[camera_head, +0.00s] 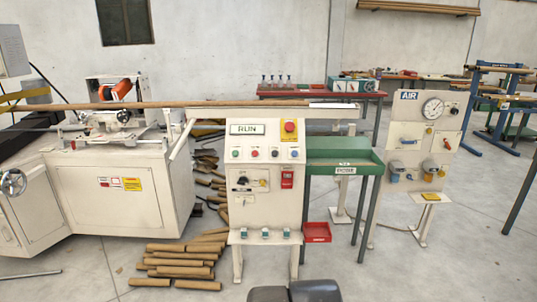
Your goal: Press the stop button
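A cream control panel (265,208) stands on legs in the middle, with a white RUN sign (247,129) at its upper left. A red mushroom button on a yellow plate (289,127) sits at the upper right. Labels are too small to read, so I cannot tell which red one is marked stop. My gripper is not in view; dark rounded parts at the bottom edge seem to be mine.
A winding machine (118,195) stands left. Cardboard tubes (180,272) lie on the floor left of the panel. A green table (345,148) and a red tray (317,232) are close on its right, then the AIR panel (408,132). Floor in front looks clear.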

